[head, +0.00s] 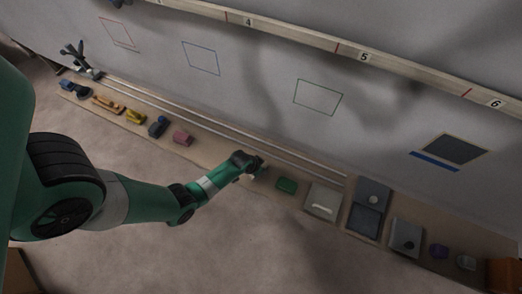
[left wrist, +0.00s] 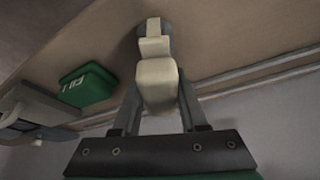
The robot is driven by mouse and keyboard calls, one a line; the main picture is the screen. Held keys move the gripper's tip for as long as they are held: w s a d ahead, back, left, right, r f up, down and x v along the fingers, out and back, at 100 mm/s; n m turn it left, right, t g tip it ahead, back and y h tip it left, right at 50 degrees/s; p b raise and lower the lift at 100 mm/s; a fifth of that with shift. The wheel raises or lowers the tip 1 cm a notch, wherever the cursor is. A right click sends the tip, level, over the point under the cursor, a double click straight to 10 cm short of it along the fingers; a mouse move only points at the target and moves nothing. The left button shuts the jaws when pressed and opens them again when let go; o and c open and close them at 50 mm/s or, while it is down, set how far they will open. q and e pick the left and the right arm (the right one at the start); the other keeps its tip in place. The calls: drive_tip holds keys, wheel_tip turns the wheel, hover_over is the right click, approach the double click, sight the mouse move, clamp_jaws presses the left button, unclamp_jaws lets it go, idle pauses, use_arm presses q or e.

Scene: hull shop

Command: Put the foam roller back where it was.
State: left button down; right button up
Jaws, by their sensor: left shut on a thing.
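My left gripper (head: 254,168) is over the long board along the wall, near its middle. In the left wrist view the fingers (left wrist: 160,106) are shut on a cream, stepped piece, which I take to be the foam roller (left wrist: 157,84). A grey rounded part shows at its far end. My right gripper is not in view.
A green box (head: 286,185) lies on the board (head: 225,174) just right of my gripper, then a pale lidded box (head: 322,201) and dark grey trays (head: 366,220). A pink block (head: 183,138) and several tools lie left. Rails run along the wall side.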

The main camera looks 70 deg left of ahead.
use_arm(q)
drive_tip(key=shift+f, duration=0.45)
drive_tip(key=shift+d+r, duration=0.1)
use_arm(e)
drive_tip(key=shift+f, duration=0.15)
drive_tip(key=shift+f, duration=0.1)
use_arm(q)
drive_tip(key=shift+f, duration=0.25)
drive_tip(key=shift+c, duration=2.2)
unclamp_jaws()
drive_tip(key=shift+r, duration=0.1)
